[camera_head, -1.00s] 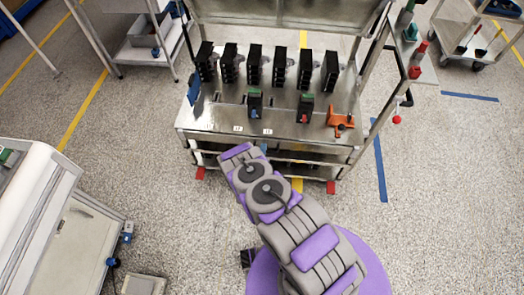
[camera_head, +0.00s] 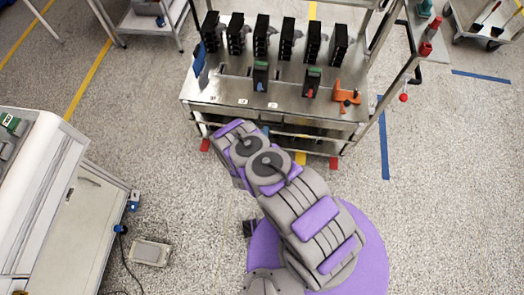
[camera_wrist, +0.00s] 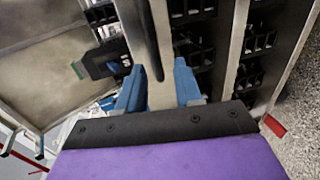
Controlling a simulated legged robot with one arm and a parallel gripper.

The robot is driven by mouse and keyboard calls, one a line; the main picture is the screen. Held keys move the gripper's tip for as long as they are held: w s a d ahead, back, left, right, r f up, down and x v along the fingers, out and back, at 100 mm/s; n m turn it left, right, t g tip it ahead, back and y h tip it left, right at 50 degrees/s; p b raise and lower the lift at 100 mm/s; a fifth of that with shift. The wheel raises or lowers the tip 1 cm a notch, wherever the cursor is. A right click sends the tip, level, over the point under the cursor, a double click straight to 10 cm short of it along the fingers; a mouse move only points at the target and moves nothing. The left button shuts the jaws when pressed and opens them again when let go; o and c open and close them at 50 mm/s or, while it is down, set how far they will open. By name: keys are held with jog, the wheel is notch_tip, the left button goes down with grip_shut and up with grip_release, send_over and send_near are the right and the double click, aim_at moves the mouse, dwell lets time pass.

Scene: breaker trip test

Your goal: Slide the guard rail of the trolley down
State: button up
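The trolley (camera_head: 215,112) is a metal cart with a flat top, straight ahead in the head view. A pale metal bar (camera_wrist: 160,92), which looks like its guard rail, runs between the blue fingers of my gripper (camera_wrist: 158,88) in the wrist view. The fingers stand on either side of the bar, very close to it. I cannot tell whether they grip it. In the head view my arm reaches to the trolley's front, just below the top's front edge, and hides part of the lower rails there.
Several black breaker modules (camera_head: 287,40) stand on the trolley top, with an orange clamp (camera_head: 347,95) at its right. A white cabinet (camera_head: 65,215) stands at the left, with a small grey box (camera_head: 150,252) on the floor.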

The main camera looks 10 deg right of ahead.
jog(key=v, duration=1.1)
jog(key=shift+a, duration=0.1)
dwell(0.6)
